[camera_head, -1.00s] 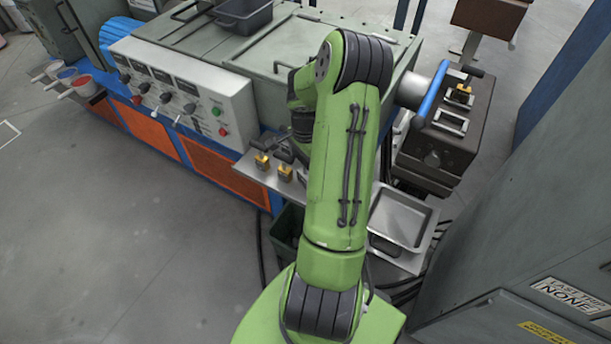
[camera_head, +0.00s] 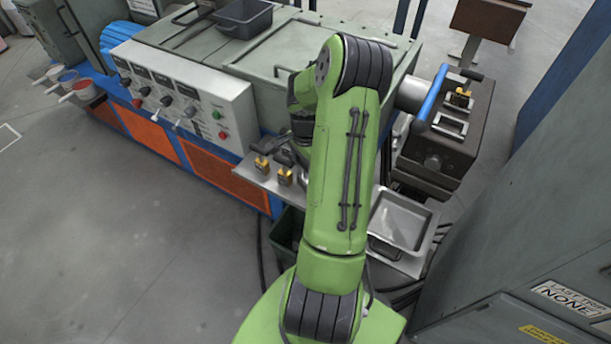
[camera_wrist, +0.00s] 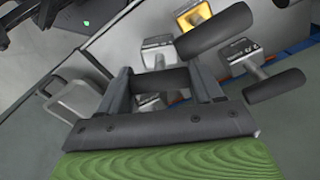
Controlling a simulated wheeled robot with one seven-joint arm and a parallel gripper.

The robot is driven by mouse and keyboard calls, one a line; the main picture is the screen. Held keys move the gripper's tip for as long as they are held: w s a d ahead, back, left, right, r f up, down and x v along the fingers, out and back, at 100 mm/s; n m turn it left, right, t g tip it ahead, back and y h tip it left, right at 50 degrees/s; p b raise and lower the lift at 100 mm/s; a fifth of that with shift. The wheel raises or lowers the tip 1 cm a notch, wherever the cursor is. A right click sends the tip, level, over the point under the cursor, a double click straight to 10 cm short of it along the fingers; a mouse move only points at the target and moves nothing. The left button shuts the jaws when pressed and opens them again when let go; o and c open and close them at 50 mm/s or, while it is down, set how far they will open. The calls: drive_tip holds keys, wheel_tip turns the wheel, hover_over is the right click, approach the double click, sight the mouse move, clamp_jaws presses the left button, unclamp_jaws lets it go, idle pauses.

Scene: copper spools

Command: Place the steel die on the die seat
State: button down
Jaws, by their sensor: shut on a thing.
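In the wrist view my gripper (camera_wrist: 163,88) is shut on the dark round handle of the steel die (camera_wrist: 157,52). The die's grey block shows just beyond the fingers. I cannot tell whether it rests on the shelf or is lifted. In the head view my green arm hides the gripper and the held die. The die seat looks to be one of the slots (camera_head: 450,123) on the dark block at the right, near a yellow piece (camera_head: 461,97).
Another steel block (camera_wrist: 240,54) with a dark handle and a yellow one (camera_wrist: 193,16) stand close to my fingers. The grey shelf (camera_head: 250,172) holds yellow blocks (camera_head: 285,176). A metal tray (camera_head: 403,219) lies right of my arm. The control panel (camera_head: 180,88) is at left.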

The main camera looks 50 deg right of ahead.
drive_tip(key=shift+r, duration=0.15)
wheel_tip(320, 180, up, 18)
drive_tip(key=p, duration=0.4)
